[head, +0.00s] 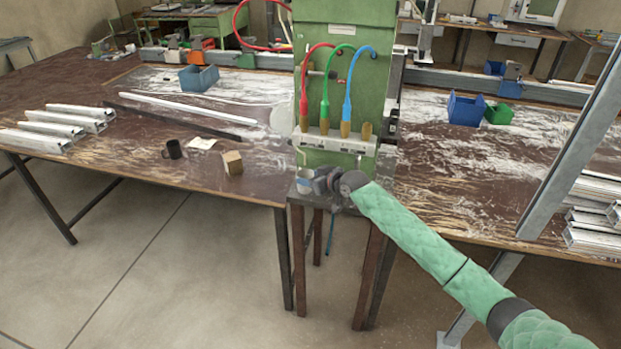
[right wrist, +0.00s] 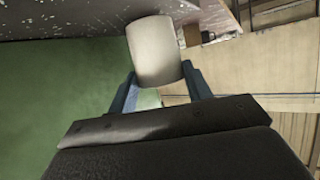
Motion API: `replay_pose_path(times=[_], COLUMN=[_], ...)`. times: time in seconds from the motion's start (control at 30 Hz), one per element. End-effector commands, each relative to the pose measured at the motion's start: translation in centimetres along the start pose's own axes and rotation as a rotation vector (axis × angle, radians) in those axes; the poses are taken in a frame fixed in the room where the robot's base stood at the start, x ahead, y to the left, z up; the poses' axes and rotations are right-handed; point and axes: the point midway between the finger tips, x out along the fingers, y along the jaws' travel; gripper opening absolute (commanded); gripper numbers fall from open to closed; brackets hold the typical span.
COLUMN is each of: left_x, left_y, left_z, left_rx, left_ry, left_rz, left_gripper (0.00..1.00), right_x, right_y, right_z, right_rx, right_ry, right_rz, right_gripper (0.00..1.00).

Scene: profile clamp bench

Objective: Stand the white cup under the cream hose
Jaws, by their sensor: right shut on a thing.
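The white cup (head: 305,186) is at the left front of the green machine (head: 340,85), upright or nearly so, over the small stand (head: 345,200). I cannot tell whether its base touches the stand. A short cream hose (head: 301,156) hangs at the left end of the machine's valve block, just above the cup. My right gripper (head: 316,182) reaches in from the right and is shut on the cup. In the right wrist view the cup (right wrist: 157,50) sits between the two blue fingers (right wrist: 160,92). My left gripper is not in view.
Red (head: 304,100), green (head: 325,105) and blue (head: 348,100) hoses curve down the machine's front. A dark mug (head: 173,149) and a small cardboard box (head: 233,162) stand on the bench to the left. Aluminium profiles (head: 55,128) lie farther left.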

Motion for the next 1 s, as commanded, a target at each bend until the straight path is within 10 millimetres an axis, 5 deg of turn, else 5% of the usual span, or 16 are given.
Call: replay_pose_path(times=[0.4,0.43,0.57,1.0], left_x=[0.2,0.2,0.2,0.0], left_y=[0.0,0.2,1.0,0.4], left_z=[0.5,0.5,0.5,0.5], left_rx=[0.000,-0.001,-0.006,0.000], left_ry=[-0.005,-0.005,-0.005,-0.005], left_rz=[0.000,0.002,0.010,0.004], left_gripper=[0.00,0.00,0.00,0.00], right_x=[0.1,0.1,0.1,-0.4], right_y=[0.0,0.0,0.0,0.0], right_z=[0.3,0.3,0.3,0.5], right_rx=[0.000,0.000,0.000,0.000], right_ry=[0.000,0.000,0.000,0.000], right_rz=[0.000,0.000,0.000,0.000], right_gripper=[0.23,0.51,0.75,0.75])
